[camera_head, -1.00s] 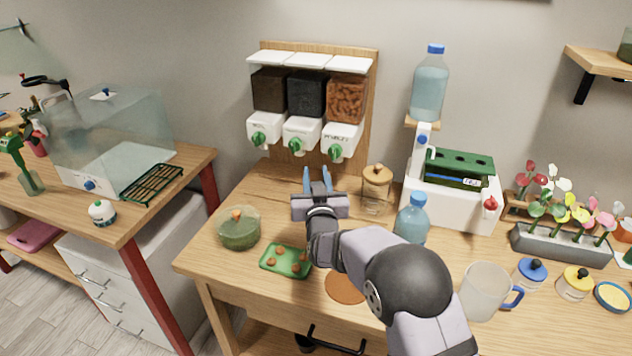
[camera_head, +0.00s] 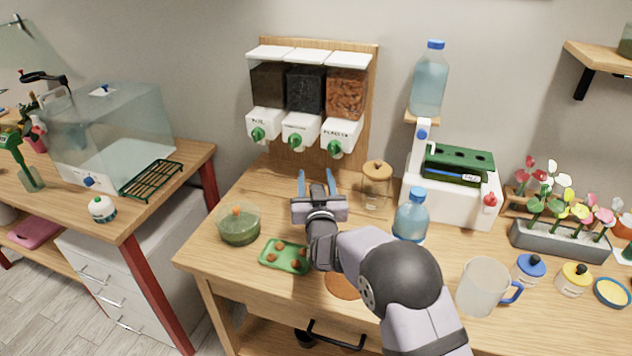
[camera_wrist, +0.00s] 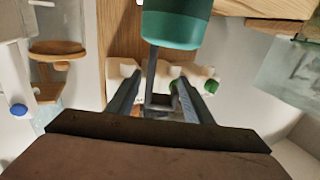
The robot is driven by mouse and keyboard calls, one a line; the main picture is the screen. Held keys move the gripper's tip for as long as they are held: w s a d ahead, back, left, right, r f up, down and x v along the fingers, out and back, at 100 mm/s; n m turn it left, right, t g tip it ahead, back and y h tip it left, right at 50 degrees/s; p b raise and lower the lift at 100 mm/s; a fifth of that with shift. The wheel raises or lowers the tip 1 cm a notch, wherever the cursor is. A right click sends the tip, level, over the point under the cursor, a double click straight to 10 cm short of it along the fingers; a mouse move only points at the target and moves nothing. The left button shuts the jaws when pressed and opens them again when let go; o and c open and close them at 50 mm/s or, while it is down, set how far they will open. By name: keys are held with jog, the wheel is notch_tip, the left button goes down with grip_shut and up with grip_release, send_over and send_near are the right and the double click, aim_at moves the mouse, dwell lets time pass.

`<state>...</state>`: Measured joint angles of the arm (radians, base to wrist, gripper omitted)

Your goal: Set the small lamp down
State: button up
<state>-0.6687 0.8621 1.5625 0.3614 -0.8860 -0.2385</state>
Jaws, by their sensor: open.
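My gripper (camera_head: 316,184) is over the middle of the wooden table, in front of the dispensers, with its two blue fingers apart. In the wrist view, the open fingers (camera_wrist: 156,98) flank a thin grey rod (camera_wrist: 150,70). The rod meets a teal-green cylinder (camera_wrist: 178,28) with a lighter rim, cut off by the top edge. This may be the small lamp, but I cannot be sure. In the head view my gripper and arm hide whatever is below them. I cannot tell whether the cylinder touches the table or the rod touches a finger.
A dispenser rack (camera_head: 305,95) stands behind my gripper. A glass jar (camera_head: 376,185) and water bottle (camera_head: 411,215) are to the right. A green bowl (camera_head: 239,226) and green tray (camera_head: 284,256) are at the left. A mug (camera_head: 484,286) is at front right.

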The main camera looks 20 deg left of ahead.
jog(key=shift+r, duration=0.1)
jog(key=b+v, duration=0.2)
jog(key=v, duration=1)
jog(key=shift+b, duration=0.3)
